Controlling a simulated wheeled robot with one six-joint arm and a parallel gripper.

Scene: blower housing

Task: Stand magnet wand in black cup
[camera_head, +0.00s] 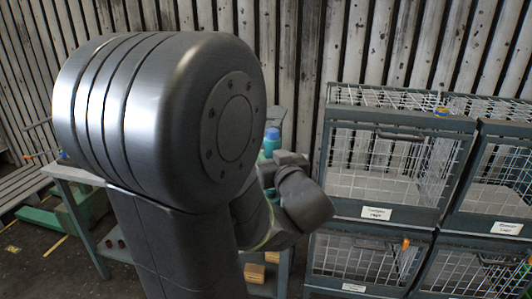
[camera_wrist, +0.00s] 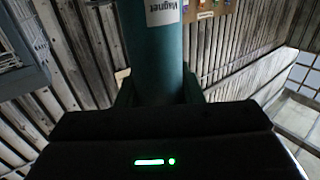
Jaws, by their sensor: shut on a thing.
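The magnet wand (camera_wrist: 153,52) is a thick dark teal cylinder with a white label reading "Magnet". In the wrist view it rises from between the fingers of my gripper (camera_wrist: 157,92), which is shut on it. Its far end runs out of the top of the picture. In the head view my own arm covers much of the middle, and I cannot make out the fingertips there. The black cup is not visible in either view.
A teal thing with a blue top (camera_head: 271,142) shows just behind my arm; I cannot tell what it is. A grey table (camera_head: 75,175) is partly hidden behind my arm. Stacked wire-mesh crates (camera_head: 385,190) with white labels stand at right. A slatted wall is behind.

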